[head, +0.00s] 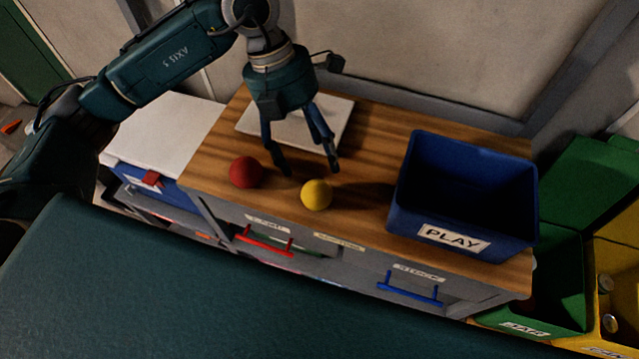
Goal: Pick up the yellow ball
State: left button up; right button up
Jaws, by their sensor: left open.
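The yellow ball (316,195) sits on the wooden top of the cabinet, near its front edge. My left gripper (309,172) is open and points down, with its fingertips just behind and above the ball in the picture. I cannot tell whether a finger touches the ball. Nothing shows between the fingers. My right gripper is out of view.
A red ball (246,172) lies just left of the yellow one. A blue PLAY bin (410,200) stands to the right on the wooden top (365,215). A white board (338,110) lies behind my gripper. Green (560,265) and yellow (625,270) bins stand at far right.

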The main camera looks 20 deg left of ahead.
aim_at(314, 183)
pick_arm(q)
jog(key=x, duration=0.3)
jog(key=p+x, duration=0.1)
jog(key=x, duration=0.1)
jog(key=shift+s+a+f, duration=0.1)
jog(key=shift+s+a, duration=0.05)
jog(key=shift+a, duration=0.25)
jog(key=p+x, duration=0.1)
jog(key=x, duration=0.2)
jog(key=p+x, duration=0.1)
jog(key=x, duration=0.1)
jog(key=shift+s+a+p, duration=0.25)
jog(key=shift+s+p, duration=0.05)
jog(key=shift+p, duration=0.05)
jog(key=shift+f, duration=0.3)
jog(key=shift+w, duration=0.1)
jog(key=shift+c, duration=0.5)
jog(key=c, duration=1.1)
